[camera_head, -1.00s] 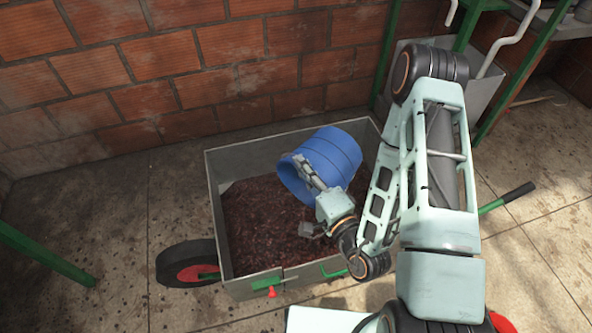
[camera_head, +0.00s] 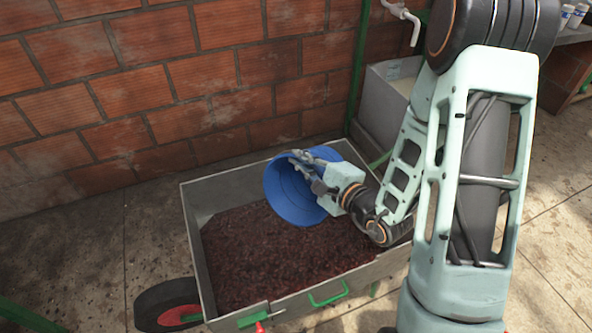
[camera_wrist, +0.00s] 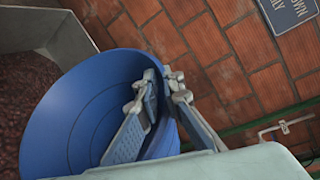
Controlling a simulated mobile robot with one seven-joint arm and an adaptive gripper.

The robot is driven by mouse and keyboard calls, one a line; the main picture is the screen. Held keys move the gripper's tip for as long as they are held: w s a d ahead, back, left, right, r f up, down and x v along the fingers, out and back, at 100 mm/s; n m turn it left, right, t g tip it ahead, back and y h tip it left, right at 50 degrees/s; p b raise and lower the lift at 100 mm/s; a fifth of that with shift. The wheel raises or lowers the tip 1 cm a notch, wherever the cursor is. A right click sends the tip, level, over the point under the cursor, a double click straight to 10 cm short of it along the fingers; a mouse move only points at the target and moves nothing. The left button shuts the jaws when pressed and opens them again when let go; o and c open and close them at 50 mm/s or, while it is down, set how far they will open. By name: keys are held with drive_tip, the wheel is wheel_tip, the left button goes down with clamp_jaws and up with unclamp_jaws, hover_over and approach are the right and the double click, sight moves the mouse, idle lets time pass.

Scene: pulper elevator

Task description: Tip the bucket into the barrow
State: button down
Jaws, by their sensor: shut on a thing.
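The blue bucket (camera_head: 288,190) is tilted on its side above the barrow, its open mouth turned toward the camera in the head view. Its inside looks empty. My gripper (camera_head: 308,165) is shut on the bucket's rim, one finger inside and one outside; the wrist view shows the same grip (camera_wrist: 157,98) on the bucket wall (camera_wrist: 85,115). The grey metal barrow (camera_head: 195,232) stands below, holding a wide bed of dark reddish-brown pulp (camera_head: 275,255). The bucket hangs over the barrow's back right part. Whether it touches the pulp I cannot tell.
A brick wall (camera_head: 150,90) stands close behind the barrow. A grey bin (camera_head: 385,105) is behind my arm at the right. The barrow's wheel (camera_head: 168,305) is at the lower left. Concrete floor (camera_head: 70,255) is clear at the left.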

sight(322, 150)
drive_tip(key=shift+w+d+r+m+b, duration=0.25)
drive_tip(key=shift+w+d+m+b, duration=0.15)
drive_tip(key=shift+w, duration=0.25)
drive_tip(key=shift+w+d+r+p, duration=0.1)
drive_tip(key=shift+w+r+p, duration=0.05)
drive_tip(key=shift+r+p, duration=0.4)
drive_tip(key=w+p, duration=0.1)
drive_tip(key=p, duration=0.2)
drive_tip(key=w+d+r+m+g+p, duration=0.1)
drive_tip(key=p, duration=0.2)
drive_tip(key=shift+w+d+m, duration=0.15)
drive_tip(key=shift+m, duration=0.15)
drive_tip(key=w+d+f+m+g+p, duration=0.1)
drive_tip(key=p, duration=0.1)
drive_tip(key=w+d+f+m+g+p, duration=0.1)
drive_tip(key=w+m+p, duration=0.1)
drive_tip(key=shift+w+d+f+g+y, duration=0.15)
drive_tip(key=shift+w+f+g+y, duration=0.05)
drive_tip(key=shift+w+g+y, duration=0.1)
drive_tip(key=f+m, duration=0.1)
drive_tip(key=f+m+g, duration=0.1)
drive_tip(key=f, duration=0.1)
drive_tip(key=w+f, duration=0.1)
drive_tip(key=f, duration=0.1)
drive_tip(key=shift+w+d+f+m+g+y, duration=0.1)
drive_tip(key=shift+d+f+m+g+y, duration=0.05)
drive_tip(key=shift+d+m+g+y, duration=0.25)
drive_tip(key=shift+w+f+m+g+y+b, duration=0.2)
drive_tip(key=shift+f+m+g+y+b, duration=0.3)
drive_tip(key=shift+f, duration=0.55)
